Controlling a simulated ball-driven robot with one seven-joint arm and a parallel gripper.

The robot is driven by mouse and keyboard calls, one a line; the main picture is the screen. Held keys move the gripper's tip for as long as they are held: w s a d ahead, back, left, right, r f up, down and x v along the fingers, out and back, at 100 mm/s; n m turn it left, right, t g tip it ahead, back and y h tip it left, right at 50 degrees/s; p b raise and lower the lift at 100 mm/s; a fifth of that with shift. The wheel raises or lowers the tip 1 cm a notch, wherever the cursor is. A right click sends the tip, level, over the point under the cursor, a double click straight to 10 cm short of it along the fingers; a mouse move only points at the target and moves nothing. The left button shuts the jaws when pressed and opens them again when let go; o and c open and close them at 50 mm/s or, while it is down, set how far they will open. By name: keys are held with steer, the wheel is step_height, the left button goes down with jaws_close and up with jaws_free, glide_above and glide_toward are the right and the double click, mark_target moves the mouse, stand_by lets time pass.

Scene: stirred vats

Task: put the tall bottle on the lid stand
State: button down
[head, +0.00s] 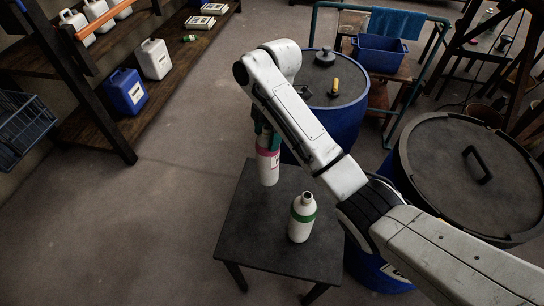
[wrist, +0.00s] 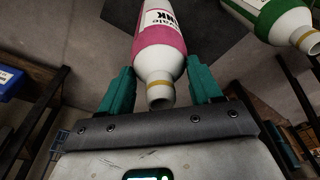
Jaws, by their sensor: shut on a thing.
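A white bottle with a pink band (head: 268,168) is in my gripper (head: 266,135) over the back left of a low dark square stand (head: 262,245). In the wrist view the teal fingers (wrist: 160,72) are shut on both sides of the pink-banded bottle (wrist: 158,62) near its shoulder. Its neck points toward my palm. I cannot tell whether its base touches the top. A white bottle with a green band (head: 301,222) stands upright on the same top, to the front right; it also shows in the wrist view (wrist: 280,18). I cannot tell whether this is the lid stand.
A blue vat (head: 365,118) with a dark lid stands behind; another lidded vat (head: 435,190) is at right. A shelf (head: 120,120) with blue and white jugs is at left. A blue tub (head: 380,54) sits on a rack behind. Floor left of the square top is clear.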

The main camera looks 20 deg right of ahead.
steer(key=shift+f+p, duration=0.35)
steer(key=shift+f, duration=2.35)
steer(key=shift+c, duration=0.9)
jaws_free()
steer(key=shift+f, duration=0.1)
steer(key=r+p, duration=0.1)
steer(key=r, duration=0.3)
steer(key=d+r+p, duration=0.1)
steer(key=r, duration=0.3)
steer(key=r+p, duration=0.1)
steer(key=r, duration=0.3)
steer(key=shift+w+d, duration=0.15)
steer(key=shift+d, duration=0.2)
